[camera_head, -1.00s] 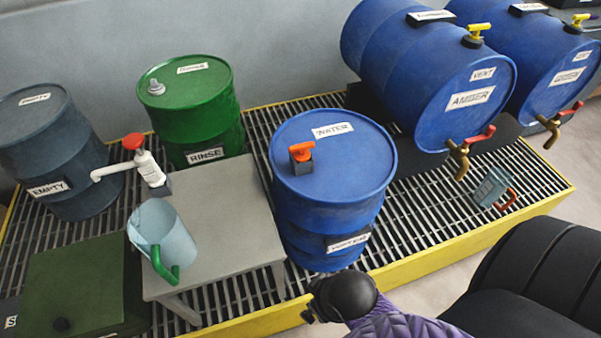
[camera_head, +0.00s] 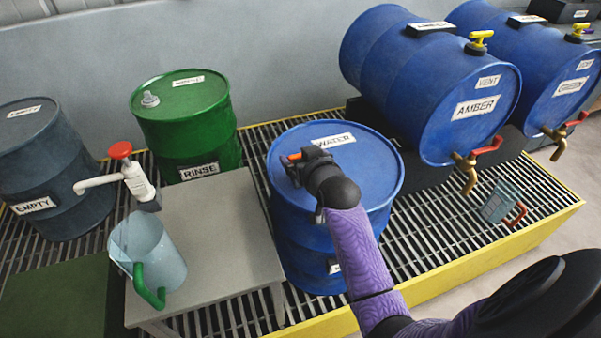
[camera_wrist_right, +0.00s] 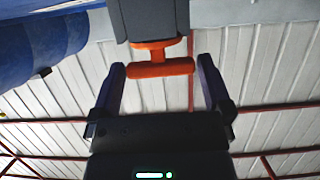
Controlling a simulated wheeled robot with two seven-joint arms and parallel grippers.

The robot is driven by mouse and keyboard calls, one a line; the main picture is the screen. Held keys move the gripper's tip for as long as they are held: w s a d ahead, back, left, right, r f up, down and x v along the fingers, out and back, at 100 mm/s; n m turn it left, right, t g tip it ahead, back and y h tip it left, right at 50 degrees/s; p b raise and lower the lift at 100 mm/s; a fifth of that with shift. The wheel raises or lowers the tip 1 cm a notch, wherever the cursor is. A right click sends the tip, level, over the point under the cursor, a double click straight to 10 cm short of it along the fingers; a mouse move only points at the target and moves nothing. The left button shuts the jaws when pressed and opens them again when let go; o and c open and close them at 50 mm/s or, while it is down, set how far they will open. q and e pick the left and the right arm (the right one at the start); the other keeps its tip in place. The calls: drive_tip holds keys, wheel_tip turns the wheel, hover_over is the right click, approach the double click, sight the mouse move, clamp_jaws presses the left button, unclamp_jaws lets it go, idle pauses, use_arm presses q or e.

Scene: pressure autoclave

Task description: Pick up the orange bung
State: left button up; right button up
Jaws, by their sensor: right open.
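The orange bung (camera_head: 294,157) is on top of the upright blue WATER drum (camera_head: 375,165), mostly hidden by my right gripper in the head view. In the right wrist view, the bung (camera_wrist_right: 160,69) shows as an orange T-shaped handle on a grey block (camera_wrist_right: 150,18). My right gripper (camera_head: 297,167) is over the drum top at the bung. Its two fingers are open, one on each side of the handle, with a visible gap at both sides. My left gripper is not in view.
A grey table (camera_head: 215,225) with a clear jug (camera_head: 150,250) stands left of the drum. A green RINSE drum (camera_head: 190,125) stands behind the table. The AMBER drum (camera_head: 430,80) lies on its side at the right, with a brass tap. A grating with a yellow edge (camera_head: 480,250) lies below.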

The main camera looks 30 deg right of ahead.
drive_tip(key=shift+w+d+f, duration=0.15)
drive_tip(key=shift+w+f, duration=0.05)
drive_tip(key=shift+w, duration=0.35)
drive_tip(key=c, duration=1)
drive_tip(key=shift+r, duration=0.15)
